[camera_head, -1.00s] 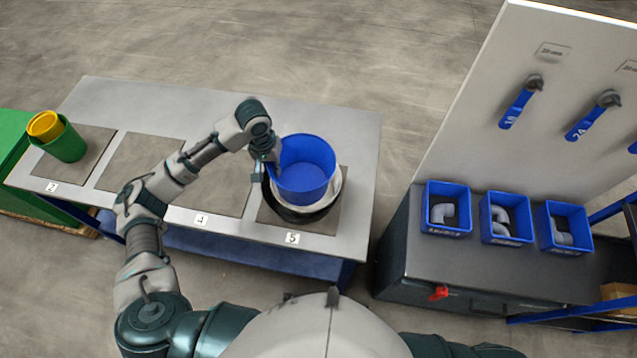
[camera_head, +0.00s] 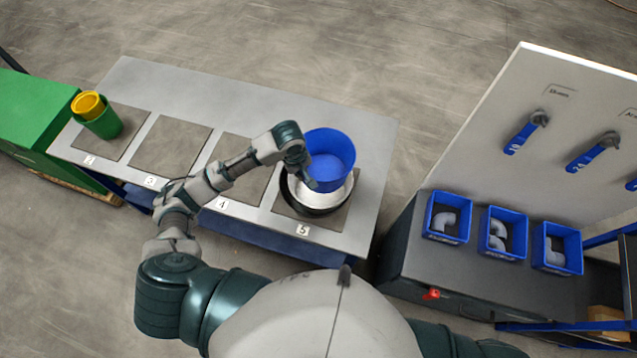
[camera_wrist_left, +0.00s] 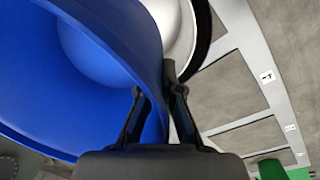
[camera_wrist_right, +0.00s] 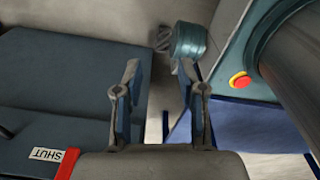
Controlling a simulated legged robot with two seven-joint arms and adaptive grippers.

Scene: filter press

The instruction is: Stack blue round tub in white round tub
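The blue round tub (camera_head: 331,158) is above the white round tub (camera_head: 332,196) at place 5, covering much of it. The white tub sits in a black round tub (camera_head: 311,207). My left gripper (camera_head: 307,183) is shut on the wall of the blue tub at its left side. The left wrist view shows the fingers (camera_wrist_left: 160,100) pinching the blue wall (camera_wrist_left: 110,50), with the white tub (camera_wrist_left: 172,25) beyond it. I cannot tell whether the blue tub touches the white one. My right gripper (camera_wrist_right: 157,85) is open and empty, away from the tubs.
A green tub (camera_head: 105,123) holding a yellow tub (camera_head: 88,105) stands at place 2. Places 3 and 4 are bare. Blue bins (camera_head: 447,216) with grey pipe elbows stand on the cabinet at right, below a white panel (camera_head: 560,120) with blue-handled valves.

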